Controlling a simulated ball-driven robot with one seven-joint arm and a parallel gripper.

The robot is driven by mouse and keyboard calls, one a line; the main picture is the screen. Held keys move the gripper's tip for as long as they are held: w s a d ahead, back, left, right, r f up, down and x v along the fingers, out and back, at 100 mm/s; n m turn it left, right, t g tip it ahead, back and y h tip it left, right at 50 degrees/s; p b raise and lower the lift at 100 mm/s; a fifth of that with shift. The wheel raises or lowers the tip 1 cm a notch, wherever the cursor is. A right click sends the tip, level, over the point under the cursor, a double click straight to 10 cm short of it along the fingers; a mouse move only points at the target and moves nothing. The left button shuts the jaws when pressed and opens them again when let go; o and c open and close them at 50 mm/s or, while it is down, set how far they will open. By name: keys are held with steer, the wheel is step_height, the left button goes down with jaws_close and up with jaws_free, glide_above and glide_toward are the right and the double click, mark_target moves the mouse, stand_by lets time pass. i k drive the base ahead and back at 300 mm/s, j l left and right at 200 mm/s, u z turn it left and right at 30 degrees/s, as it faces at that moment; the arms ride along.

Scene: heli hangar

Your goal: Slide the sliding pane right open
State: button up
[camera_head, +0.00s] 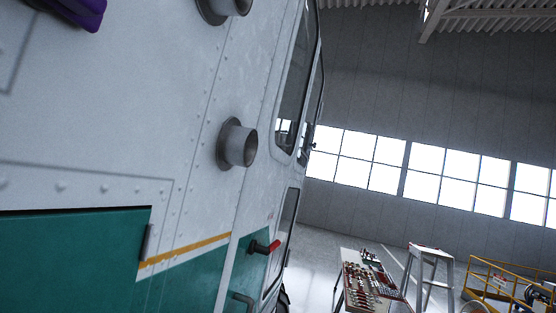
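The white and green side of a helicopter (190,90) fills the left half of the view, seen at a steep slant. Window panes show near its far edge: an upper dark pane (293,85) and a lower pane (285,225). I cannot tell which of them is the sliding pane, or whether it is open. My gripper cannot be made out in this view. A dark purple piece (85,14) is cut off at the top left edge, and I cannot tell what it is.
On the floor to the right stand a control console (368,285), a grey metal stand (428,262) and yellow railings (490,283). Bright windows line the far wall.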

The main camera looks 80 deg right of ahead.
mark_target(312, 145)
steer(key=z, duration=2.35)
steer(key=i+l, duration=0.25)
steer(key=i, duration=0.25)
steer(key=i+l, duration=0.25)
steer(key=i, duration=0.25)
steer(key=i+l, duration=0.2)
steer(key=i, duration=0.3)
steer(key=i+l, duration=0.25)
steer(key=i, duration=0.25)
